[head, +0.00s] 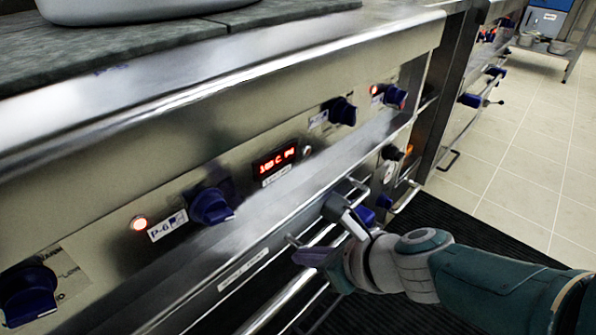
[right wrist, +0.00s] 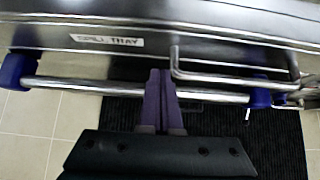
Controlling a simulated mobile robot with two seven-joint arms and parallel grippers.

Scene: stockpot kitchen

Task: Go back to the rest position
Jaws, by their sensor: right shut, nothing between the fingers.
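My right gripper (head: 308,256) is low in front of the stove's steel front in the head view, its arm coming in from the right. Its two purple fingers also show in the right wrist view (right wrist: 160,98), side by side and shut, with nothing between them. In that view the fingers cross over the long steel rail (right wrist: 90,87), beside the bent wire handle (right wrist: 225,78). I cannot tell whether they touch either. My left gripper is not in view.
The stove front (head: 110,185) has blue knobs (head: 212,205) and a red lit display (head: 275,161). A large pot (head: 130,8) stands on top. A dark ribbed mat (head: 480,265) lies on the floor below. Tiled floor (head: 530,160) is clear at the right.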

